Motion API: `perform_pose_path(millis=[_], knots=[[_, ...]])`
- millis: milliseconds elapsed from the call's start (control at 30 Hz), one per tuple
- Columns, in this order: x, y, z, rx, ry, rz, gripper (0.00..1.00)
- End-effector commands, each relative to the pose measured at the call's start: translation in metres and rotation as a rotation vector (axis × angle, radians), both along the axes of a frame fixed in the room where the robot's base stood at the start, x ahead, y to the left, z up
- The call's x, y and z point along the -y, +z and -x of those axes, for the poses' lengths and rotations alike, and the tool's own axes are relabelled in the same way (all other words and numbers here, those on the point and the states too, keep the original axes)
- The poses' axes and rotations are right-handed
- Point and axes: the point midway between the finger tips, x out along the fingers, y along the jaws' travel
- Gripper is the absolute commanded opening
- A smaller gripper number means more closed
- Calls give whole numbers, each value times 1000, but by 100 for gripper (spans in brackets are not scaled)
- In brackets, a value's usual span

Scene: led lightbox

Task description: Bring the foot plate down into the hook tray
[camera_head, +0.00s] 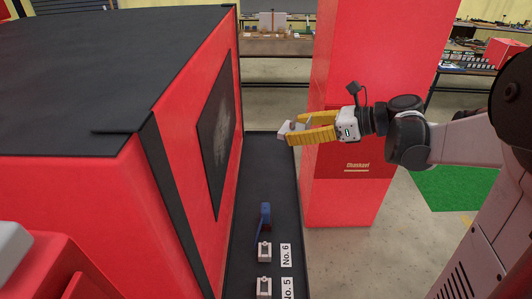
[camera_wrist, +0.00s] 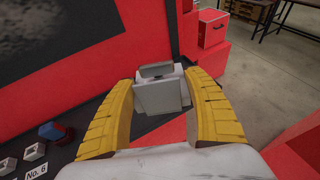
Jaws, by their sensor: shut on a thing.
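My gripper (camera_head: 297,130) is raised above the far end of a black ledge, pointing left in the head view. Its yellow fingers are shut on a light grey blocky piece, likely the foot plate (camera_wrist: 158,94), with a narrower grey part on top. This piece shows small at the fingertips in the head view (camera_head: 285,131). It is in the air, clear of the ledge. The black ledge (camera_head: 262,160) runs along the red box; I cannot tell for sure whether it is the hook tray.
On the ledge are a blue piece with a red part (camera_head: 265,212) and small white fittings by the labels No. 6 (camera_head: 286,255) and No. 5 (camera_head: 287,288). A large red box (camera_head: 185,130) with a black top stands left. A red column (camera_head: 340,195) stands right, close behind my gripper.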

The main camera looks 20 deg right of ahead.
Motion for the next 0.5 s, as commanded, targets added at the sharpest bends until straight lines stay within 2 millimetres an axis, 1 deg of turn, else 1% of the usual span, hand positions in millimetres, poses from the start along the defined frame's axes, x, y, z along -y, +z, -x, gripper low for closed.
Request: perform_pose_path(millis=[33,100,200,333,433,500], knots=[[-14,-7,-4,1,6,0,20],[-30,-17,-10,1,4,-1,20],[-48,-29,-16,1,4,-1,20],[-62,-38,-21,0,1,0,20],[-65,-43,-23,0,-1,0,20],[-65,-52,-23,0,-1,0,20]])
